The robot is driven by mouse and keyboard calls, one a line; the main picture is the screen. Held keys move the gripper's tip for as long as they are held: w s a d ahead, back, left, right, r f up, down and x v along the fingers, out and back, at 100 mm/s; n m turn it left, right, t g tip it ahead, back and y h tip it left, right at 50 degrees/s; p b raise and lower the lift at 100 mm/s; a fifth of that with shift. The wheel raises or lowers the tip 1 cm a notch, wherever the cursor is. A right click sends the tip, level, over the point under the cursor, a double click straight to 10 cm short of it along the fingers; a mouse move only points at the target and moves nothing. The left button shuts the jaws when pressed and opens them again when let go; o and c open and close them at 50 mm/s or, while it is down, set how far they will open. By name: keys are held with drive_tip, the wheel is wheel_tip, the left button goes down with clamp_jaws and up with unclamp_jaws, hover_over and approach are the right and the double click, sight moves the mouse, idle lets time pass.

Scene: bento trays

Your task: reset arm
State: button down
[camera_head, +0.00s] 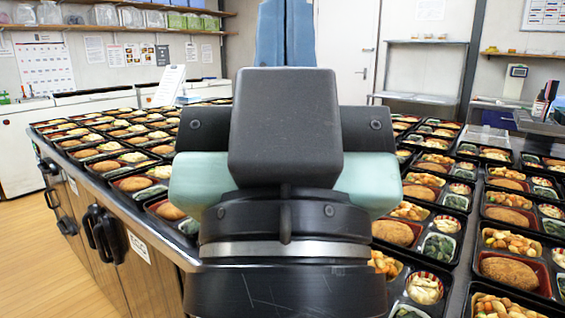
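The end part of my arm (283,130) stands upright, close in front of the camera, and fills the middle of the view. It shows a black block, pale teal parts on both sides and a dark round joint with a silver ring below. Two blue-grey upright pieces rise behind the block to the top edge, close together with a thin line between them. I cannot tell whether they are my gripper's fingers. No fingertips show, and nothing held is visible. The arm hides the middle of the table and the trays there.
Black bento trays (510,267) in rows cover the long table on both sides of my arm. The table's left side has dark handles (103,235). Wooden floor (40,270) is free at left. Shelves (424,70), a white door (347,50) and white cabinets (20,150) stand behind.

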wheel_tip(320, 180, up, 32)
drive_tip(key=p, duration=2.9)
drive_tip(key=shift+a+p, duration=0.15)
drive_tip(key=shift+p, duration=0.2)
